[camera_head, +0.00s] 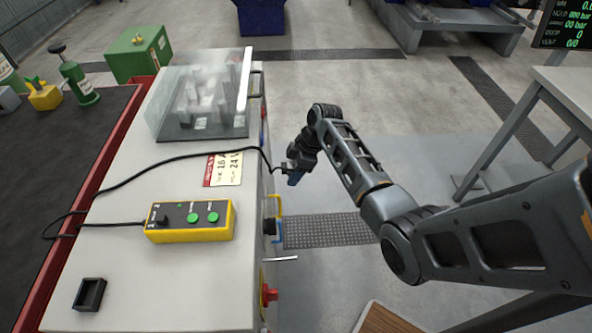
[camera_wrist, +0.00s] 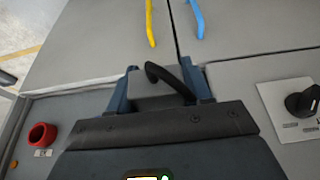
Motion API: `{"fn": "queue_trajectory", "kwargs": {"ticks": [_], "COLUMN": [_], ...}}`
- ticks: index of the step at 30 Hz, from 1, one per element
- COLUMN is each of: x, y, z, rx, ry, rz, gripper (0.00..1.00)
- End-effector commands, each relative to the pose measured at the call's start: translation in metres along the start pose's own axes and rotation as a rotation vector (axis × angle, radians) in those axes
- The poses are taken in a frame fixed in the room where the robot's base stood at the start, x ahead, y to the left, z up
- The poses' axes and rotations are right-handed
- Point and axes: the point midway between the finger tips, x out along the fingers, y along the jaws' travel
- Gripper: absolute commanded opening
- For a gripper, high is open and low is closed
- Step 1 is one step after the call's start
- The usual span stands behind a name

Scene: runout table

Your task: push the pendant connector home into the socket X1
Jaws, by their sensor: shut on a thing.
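My gripper (camera_head: 294,172) is off the right side of the grey cabinet, near the level of its top edge. In the wrist view my gripper (camera_wrist: 162,88) is shut on the grey pendant connector (camera_wrist: 150,88), with a black cable (camera_wrist: 170,76) arching from it. In the head view that cable (camera_head: 195,153) crosses the cabinet top and loops by the left edge to the yellow pendant (camera_head: 190,221), which has green buttons. Socket X1 cannot be made out; the gripper body hides part of the panel in the wrist view, and the head view shows the cabinet side edge-on.
Yellow (camera_head: 275,201) and blue (camera_head: 278,237) handles and a red knob (camera_head: 269,294) stick out from the cabinet side. A clear guard (camera_head: 205,95) and a small black tray (camera_head: 90,294) are on top. In the wrist view a black rotary knob (camera_wrist: 302,101) is at right.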

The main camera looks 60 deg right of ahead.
Motion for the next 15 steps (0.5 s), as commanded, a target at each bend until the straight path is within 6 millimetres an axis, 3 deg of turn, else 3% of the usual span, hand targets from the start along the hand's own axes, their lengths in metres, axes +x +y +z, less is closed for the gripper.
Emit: {"fn": "queue_trajectory", "kwargs": {"ticks": [15], "x": [0.016], "y": [0.000], "z": [-0.039], "rx": [-0.001], "ry": [0.000], "rz": [0.000], "gripper": [0.17]}}
